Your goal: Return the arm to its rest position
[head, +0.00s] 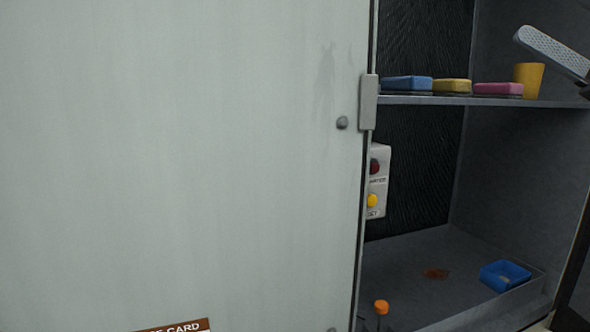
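A light grey, dotted pad on a dark mount, which looks like one finger of my gripper (552,50), enters at the upper right edge. It shows in front of the cabinet's right side, near the yellow cup (528,79). The other finger and most of the arm are out of the picture, so its opening and any held thing cannot be seen.
A large pale door panel (180,160) fills the left. The open cabinet has a shelf (480,101) with blue, yellow and pink blocks. Below are a button box (378,182), a blue tray (490,278), a brown stain (436,273) and an orange-topped item (381,307).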

